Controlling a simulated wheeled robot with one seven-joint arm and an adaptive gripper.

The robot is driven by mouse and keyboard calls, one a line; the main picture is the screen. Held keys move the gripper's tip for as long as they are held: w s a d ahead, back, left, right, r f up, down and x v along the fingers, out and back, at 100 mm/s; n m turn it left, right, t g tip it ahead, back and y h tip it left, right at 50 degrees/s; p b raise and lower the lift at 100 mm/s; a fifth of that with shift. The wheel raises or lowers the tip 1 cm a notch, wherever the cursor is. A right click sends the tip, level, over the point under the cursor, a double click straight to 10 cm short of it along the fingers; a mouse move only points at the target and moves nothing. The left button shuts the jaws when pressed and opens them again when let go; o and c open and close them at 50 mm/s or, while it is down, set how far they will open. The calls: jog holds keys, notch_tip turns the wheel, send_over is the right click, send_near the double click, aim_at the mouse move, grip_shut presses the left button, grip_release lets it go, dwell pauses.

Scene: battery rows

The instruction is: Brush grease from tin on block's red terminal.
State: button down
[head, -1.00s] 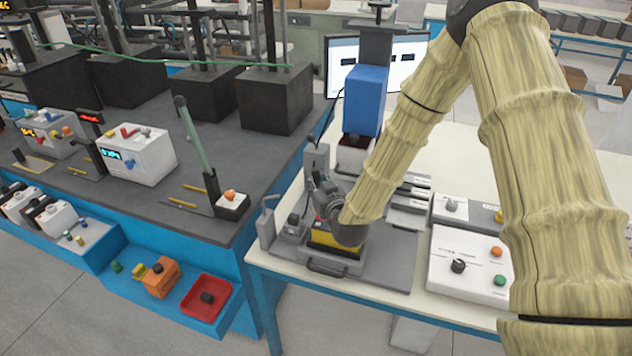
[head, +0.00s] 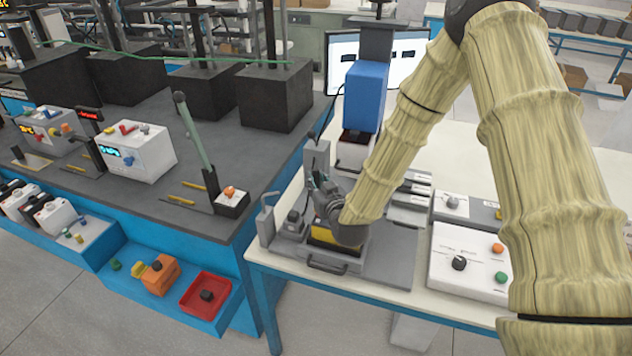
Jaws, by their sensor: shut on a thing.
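The block (head: 335,237), yellow and black, sits in a grey fixture on the white bench. My gripper (head: 323,192) is just above the block's back left side, largely hidden by my own wrist. It is shut on what I take to be the brush, but the brush itself is too small and covered to make out. I cannot tell whether it touches the block. The red terminal is not clearly visible.
A grey post (head: 316,158) and a blue press-like unit (head: 366,95) stand behind the block. A white control box (head: 466,264) with knobs lies to the right. A dark-topped bench with a blue side tray holding a red bin (head: 206,297) is on the left.

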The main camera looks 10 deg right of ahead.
aim_at(316, 169)
jog(key=shift+s+d, duration=1.1)
jog(key=shift+d, duration=0.7)
jog(key=shift+w+a+b, duration=0.5)
jog(key=shift+w+a, duration=0.1)
jog(key=shift+a, duration=0.35)
jog(key=shift+w+a+b, duration=0.45)
jog(key=shift+w+a, duration=0.1)
jog(key=shift+a, duration=0.35)
jog(key=shift+r+p, duration=1.35)
jog(key=shift+r, duration=1.65)
jog(key=shift+r+p, duration=0.5)
jog(key=shift+r, duration=0.95)
